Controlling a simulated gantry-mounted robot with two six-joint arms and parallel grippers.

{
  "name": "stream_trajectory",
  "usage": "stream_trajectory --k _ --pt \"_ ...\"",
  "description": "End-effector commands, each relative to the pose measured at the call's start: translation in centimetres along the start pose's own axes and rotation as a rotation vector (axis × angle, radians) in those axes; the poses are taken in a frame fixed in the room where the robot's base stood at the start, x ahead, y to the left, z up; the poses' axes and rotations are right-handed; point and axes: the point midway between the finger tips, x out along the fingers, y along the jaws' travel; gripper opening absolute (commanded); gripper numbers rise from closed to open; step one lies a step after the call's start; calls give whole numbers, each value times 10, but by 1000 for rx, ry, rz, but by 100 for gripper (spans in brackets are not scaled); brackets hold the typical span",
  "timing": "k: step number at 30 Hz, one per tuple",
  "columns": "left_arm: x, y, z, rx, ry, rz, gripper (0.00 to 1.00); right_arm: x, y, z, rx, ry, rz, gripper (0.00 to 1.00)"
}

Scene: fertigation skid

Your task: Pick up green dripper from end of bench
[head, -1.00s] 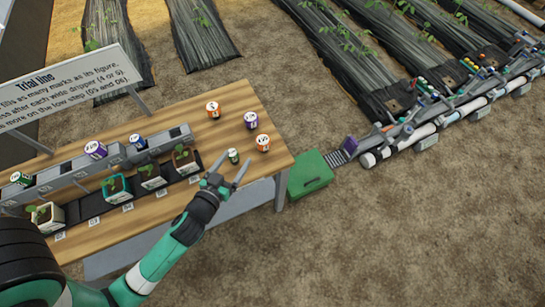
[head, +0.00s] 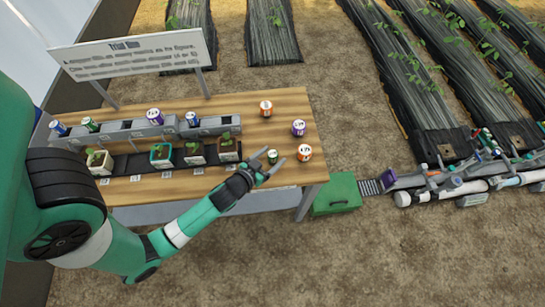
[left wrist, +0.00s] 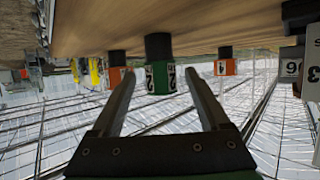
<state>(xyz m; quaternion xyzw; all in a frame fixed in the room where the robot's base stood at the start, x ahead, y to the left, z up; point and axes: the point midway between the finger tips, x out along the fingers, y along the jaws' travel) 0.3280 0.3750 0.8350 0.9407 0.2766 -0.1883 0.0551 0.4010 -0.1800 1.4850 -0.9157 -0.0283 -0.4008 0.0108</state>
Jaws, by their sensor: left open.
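The green dripper (head: 272,156) is a small can-shaped piece with a white label. It stands on the wooden bench (head: 250,108) near the bench's right end. My left gripper (head: 275,155) is open, and its two fingers point at the dripper from the front. In the left wrist view the scene looks upside down, and the green dripper (left wrist: 160,78) shows centred between the open fingers. I cannot tell how far between the fingertips it sits; no contact is visible. My right gripper is not in view.
An orange dripper (head: 304,153) stands close to the right of the green one. A purple dripper (head: 298,128) and another orange one (head: 266,108) stand behind. Potted seedlings (head: 228,149) lie left. A green box (head: 336,194) stands beyond the bench end.

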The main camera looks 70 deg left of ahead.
Motion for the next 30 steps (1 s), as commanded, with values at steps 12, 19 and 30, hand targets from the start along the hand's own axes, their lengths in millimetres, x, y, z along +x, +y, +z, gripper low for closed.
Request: stream_trajectory --k 12,19,30 --pt "39 -2 0 0 1 1 79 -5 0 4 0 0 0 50" --pt "39 -2 0 0 1 1 48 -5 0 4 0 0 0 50" --pt "39 -2 0 0 1 1 0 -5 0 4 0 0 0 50"
